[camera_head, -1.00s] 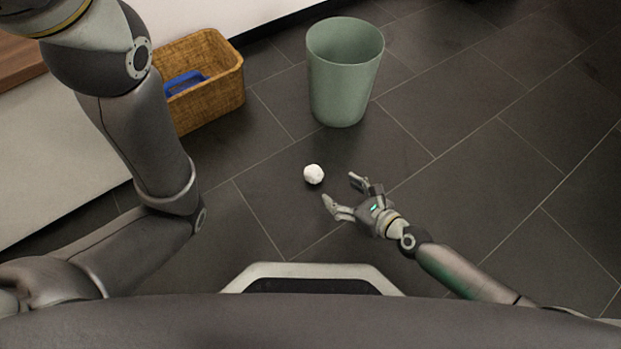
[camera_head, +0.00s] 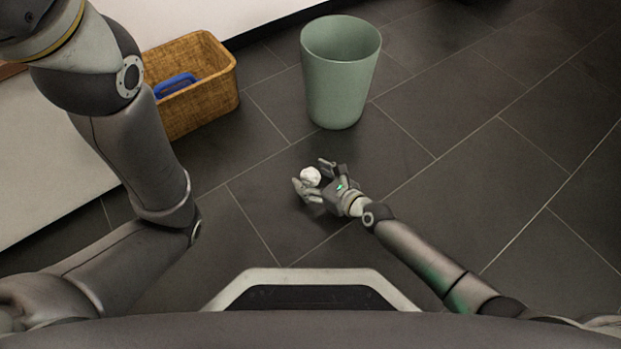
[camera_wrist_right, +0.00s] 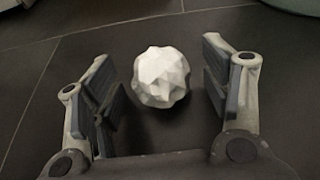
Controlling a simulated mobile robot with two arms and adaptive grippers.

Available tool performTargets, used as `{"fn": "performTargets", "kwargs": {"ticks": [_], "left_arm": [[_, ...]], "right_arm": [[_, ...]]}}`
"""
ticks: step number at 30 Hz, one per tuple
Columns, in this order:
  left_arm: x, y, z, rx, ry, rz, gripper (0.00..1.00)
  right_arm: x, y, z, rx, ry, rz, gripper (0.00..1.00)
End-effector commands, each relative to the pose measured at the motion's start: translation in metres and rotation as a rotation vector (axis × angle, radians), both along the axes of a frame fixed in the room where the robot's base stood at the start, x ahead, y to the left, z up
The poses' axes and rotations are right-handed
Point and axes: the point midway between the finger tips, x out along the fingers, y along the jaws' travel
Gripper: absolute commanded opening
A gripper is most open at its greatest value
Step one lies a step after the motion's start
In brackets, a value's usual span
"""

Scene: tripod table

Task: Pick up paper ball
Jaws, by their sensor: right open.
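The white crumpled paper ball (camera_head: 310,176) lies on the dark tiled floor in the head view, in front of the green bin. My right gripper (camera_head: 312,177) is open, with one finger on each side of the ball. In the right wrist view the paper ball (camera_wrist_right: 161,77) sits between the spread fingers of the right gripper (camera_wrist_right: 160,85), toward their tips. Dark gaps show between the ball and both fingers. My left arm fills the left side of the head view, but its gripper is out of the picture.
A green bin (camera_head: 338,90) stands on the floor beyond the ball. A wicker basket (camera_head: 200,108) with a blue item (camera_head: 175,84) in it stands at the upper left against a white surface. The floor to the right is clear.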

Motion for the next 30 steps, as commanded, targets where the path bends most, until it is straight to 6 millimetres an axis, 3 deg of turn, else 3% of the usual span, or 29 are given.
{"fn": "performTargets", "kwargs": {"ticks": [5,13,23,30], "left_arm": [[0.0,0.0,0.001,0.0,0.0,0.0,0.4],[0.0,0.0,0.001,0.0,0.0,0.0,0.4],[0.0,0.0,0.001,0.0,0.001,0.0,0.4],[0.001,0.0,0.019,0.0,0.001,0.0,0.4]], "right_arm": [[0.0,0.0,0.001,0.0,0.0,0.0,0.7],[0.0,0.0,0.0,0.0,0.0,0.0,0.39],[0.0,0.0,0.001,0.0,0.0,0.0,0.38],[0.0,0.0,0.02,0.002,0.0,-0.001,0.38]]}}
